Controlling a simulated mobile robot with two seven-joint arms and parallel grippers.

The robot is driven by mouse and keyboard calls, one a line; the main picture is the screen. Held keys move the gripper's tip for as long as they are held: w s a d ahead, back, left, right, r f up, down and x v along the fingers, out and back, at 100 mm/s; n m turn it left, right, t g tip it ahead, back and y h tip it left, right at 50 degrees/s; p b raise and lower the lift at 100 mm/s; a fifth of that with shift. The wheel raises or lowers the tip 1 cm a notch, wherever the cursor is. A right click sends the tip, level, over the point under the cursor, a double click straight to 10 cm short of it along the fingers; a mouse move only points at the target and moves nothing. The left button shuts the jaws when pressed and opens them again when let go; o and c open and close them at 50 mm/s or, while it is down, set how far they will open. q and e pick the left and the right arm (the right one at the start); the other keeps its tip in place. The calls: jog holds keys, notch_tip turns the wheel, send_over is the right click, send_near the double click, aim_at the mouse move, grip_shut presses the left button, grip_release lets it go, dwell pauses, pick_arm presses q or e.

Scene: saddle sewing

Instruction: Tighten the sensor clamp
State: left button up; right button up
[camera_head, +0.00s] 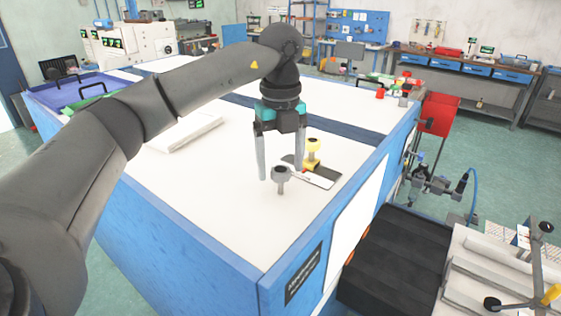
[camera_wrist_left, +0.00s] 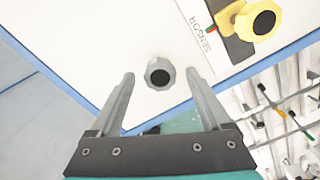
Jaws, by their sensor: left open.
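A white plate lettered SENSOR (camera_wrist_left: 205,32) lies on the white bench top, with a yellow knob (camera_head: 313,146) on a yellow stand on it. The yellow knob also shows at the top right of the left wrist view (camera_wrist_left: 262,20). A separate grey knob (camera_head: 280,172) stands upright on a thin post nearer the front corner. It shows in the left wrist view (camera_wrist_left: 160,73) as a faceted knob with a dark centre. My left gripper (camera_head: 281,168) points down, open, with the grey knob appearing between its fingertips. I cannot tell whether either finger touches it. My right gripper is out of view.
The blue-sided bench (camera_head: 190,235) has free white surface to the left. A pale flat slab (camera_head: 185,133) lies behind my left arm. A dark stepped block (camera_head: 395,265) and a fixture table (camera_head: 480,285) stand beside the bench at the right. A red bin (camera_head: 440,113) is beyond.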

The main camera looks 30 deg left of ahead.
pick_arm(q)
jog(key=shift+f, duration=0.15)
jog(key=shift+c, duration=0.3)
grip_shut()
dwell(0.3)
